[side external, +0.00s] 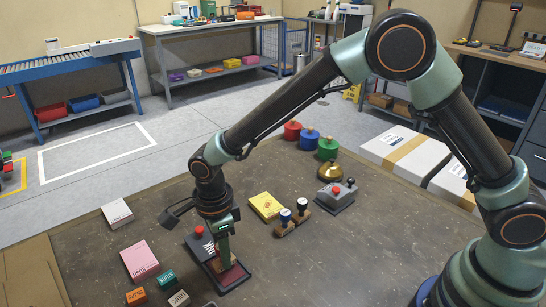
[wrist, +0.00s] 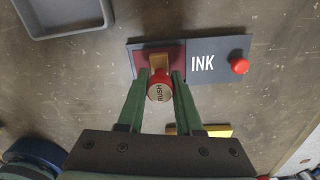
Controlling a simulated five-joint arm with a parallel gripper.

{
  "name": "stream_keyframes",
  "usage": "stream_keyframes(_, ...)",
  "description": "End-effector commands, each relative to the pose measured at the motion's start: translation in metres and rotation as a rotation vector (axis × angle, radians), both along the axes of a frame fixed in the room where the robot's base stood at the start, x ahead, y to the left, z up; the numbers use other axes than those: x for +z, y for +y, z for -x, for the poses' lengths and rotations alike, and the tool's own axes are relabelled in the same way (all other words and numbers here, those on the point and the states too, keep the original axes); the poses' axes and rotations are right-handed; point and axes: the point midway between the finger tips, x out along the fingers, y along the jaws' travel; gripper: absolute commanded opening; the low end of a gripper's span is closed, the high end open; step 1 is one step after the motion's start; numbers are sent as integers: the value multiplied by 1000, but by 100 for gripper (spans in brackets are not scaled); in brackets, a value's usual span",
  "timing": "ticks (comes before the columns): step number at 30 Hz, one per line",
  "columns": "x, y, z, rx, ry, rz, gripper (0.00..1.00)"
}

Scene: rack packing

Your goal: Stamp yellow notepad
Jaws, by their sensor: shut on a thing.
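The yellow notepad (side external: 265,206) lies flat on the table, right of my gripper (side external: 224,258) in the side view. A yellow edge, likely the same pad, shows behind my gripper in the wrist view (wrist: 222,131). My gripper (wrist: 161,82) is shut on a stamp with a round red top (wrist: 160,93) marked RUSH and a tan block. The stamp is over the red pad (wrist: 140,58) of the open ink box; I cannot tell whether it touches. The box's dark lid (wrist: 212,61), marked INK, has a red knob and lies open beside the pad.
A pink pad (side external: 140,260), a white pad (side external: 117,213) and small blocks (side external: 136,296) lie at left. A grey tray (wrist: 62,18) shows in the wrist view.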

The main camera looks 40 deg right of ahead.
Motion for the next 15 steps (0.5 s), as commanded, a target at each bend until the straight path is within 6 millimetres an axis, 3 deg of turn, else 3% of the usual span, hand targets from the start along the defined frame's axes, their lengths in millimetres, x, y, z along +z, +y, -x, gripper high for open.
stream_keyframes(15,-5,0,0,0,0,0,0)
